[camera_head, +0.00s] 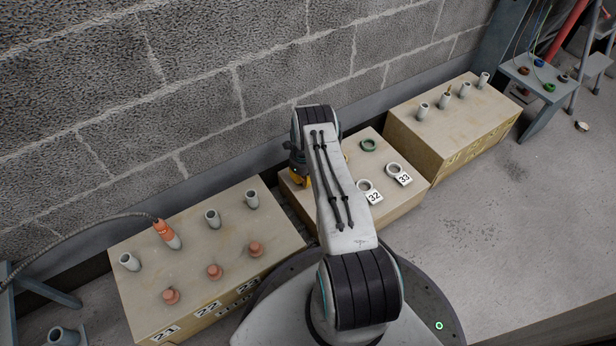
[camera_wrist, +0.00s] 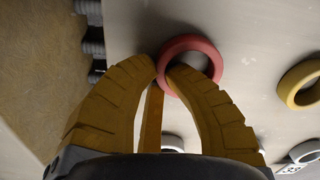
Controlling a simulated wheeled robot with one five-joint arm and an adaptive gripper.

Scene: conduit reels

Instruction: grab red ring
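The red ring (camera_wrist: 207,49) is in the upper middle of the wrist view, over the pale box top. My gripper (camera_wrist: 163,70) has its two brown-yellow fingers curved in close together. One fingertip is in the ring's hole and the other is against its outside, with the left part of the ring's wall between them. The fingers look shut on that wall. I cannot tell whether the ring still touches the surface. In the head view my arm hides the red ring; only a yellow bit of my gripper (camera_head: 300,178) shows beside the arm.
A yellow ring (camera_wrist: 289,82) lies to the right. Boxes with pegs (camera_head: 212,218) stand left and right, before a block wall.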

